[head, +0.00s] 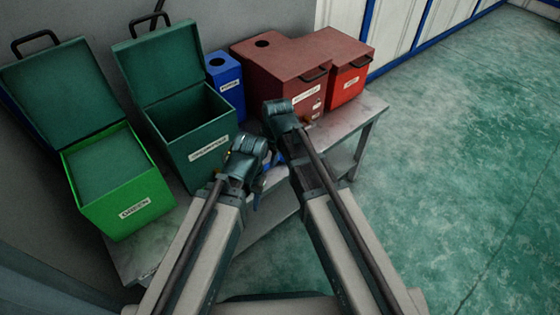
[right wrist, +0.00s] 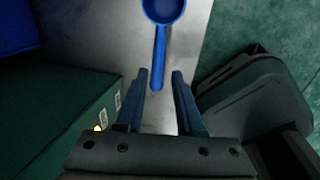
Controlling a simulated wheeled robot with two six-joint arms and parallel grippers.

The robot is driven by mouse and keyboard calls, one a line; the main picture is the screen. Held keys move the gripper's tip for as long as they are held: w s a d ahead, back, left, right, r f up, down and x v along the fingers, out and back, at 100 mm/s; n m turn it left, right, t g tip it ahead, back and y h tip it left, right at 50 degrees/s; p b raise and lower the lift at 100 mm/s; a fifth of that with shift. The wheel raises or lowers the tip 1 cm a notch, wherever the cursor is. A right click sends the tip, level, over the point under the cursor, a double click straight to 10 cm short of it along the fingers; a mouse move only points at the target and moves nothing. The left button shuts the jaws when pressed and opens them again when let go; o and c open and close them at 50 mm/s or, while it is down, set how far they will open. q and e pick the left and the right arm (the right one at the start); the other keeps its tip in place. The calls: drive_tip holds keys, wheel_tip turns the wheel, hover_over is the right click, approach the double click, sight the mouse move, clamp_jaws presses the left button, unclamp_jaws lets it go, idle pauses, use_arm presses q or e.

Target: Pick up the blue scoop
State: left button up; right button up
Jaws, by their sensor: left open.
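The blue scoop shows in the right wrist view, lying on the grey metal table top. Its round bowl (right wrist: 163,8) is at the top edge and its handle (right wrist: 159,55) points down toward my right gripper (right wrist: 158,73). That gripper is open, with the handle's end between its two fingertips in the picture and a gap on both sides.
On the table (head: 360,112) stand a bright green box (head: 110,180), an open dark green box (head: 205,140), a blue box (head: 226,85), a brown-red box (head: 275,80) and a red box (head: 347,90). Green floor lies free to the right.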

sight(268, 165)
drive_tip(key=f+b, duration=0.1)
drive_tip(key=w+f+b, duration=0.1)
drive_tip(key=f+b, duration=0.2)
drive_tip(key=f, duration=0.1)
drive_tip(key=shift+w+a+b, duration=0.15)
drive_tip(key=shift+a+b, duration=0.1)
drive_tip(key=shift+b, duration=0.15)
drive_tip(key=shift+c, duration=0.4)
clamp_jaws()
